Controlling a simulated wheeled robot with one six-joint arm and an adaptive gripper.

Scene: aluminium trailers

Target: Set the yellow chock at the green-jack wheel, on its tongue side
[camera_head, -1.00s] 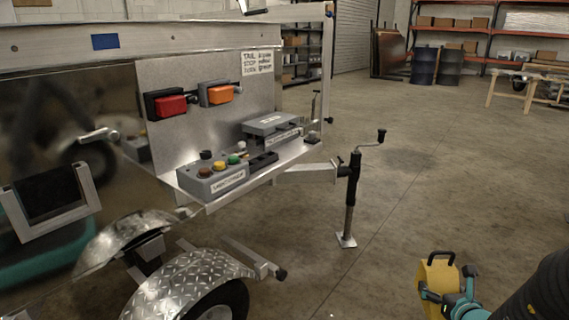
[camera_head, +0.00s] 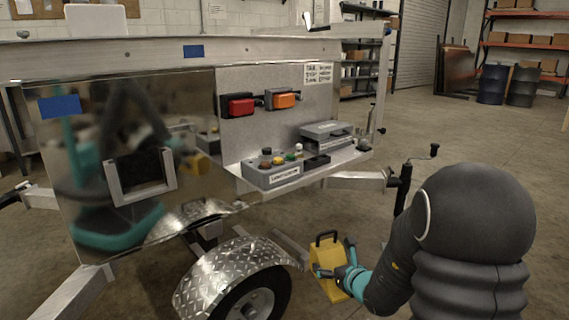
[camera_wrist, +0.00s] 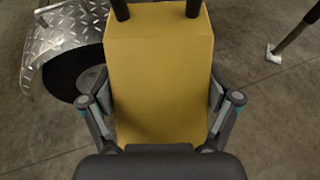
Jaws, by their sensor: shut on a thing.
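The yellow chock (camera_head: 326,262) has a black handle on top and hangs upright in my gripper (camera_head: 342,274), just right of a trailer wheel (camera_head: 254,300). In the wrist view the chock (camera_wrist: 158,75) fills the middle, with my gripper's fingers (camera_wrist: 160,125) closed on its two sides. The wheel (camera_wrist: 75,72) shows there at the left, under a diamond-plate fender, apart from the chock. A black jack (camera_head: 402,190) stands at the end of the tongue (camera_head: 355,180); its lower part is hidden behind my arm. I see no green on it.
The silver trailer's side panel carries red and orange lamps (camera_head: 284,98) and a shelf with a grey button box (camera_head: 272,174). A diamond-plate fender (camera_head: 235,268) overhangs the wheel. The jack foot (camera_wrist: 273,54) stands at the right in the wrist view. Concrete floor lies open at the right.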

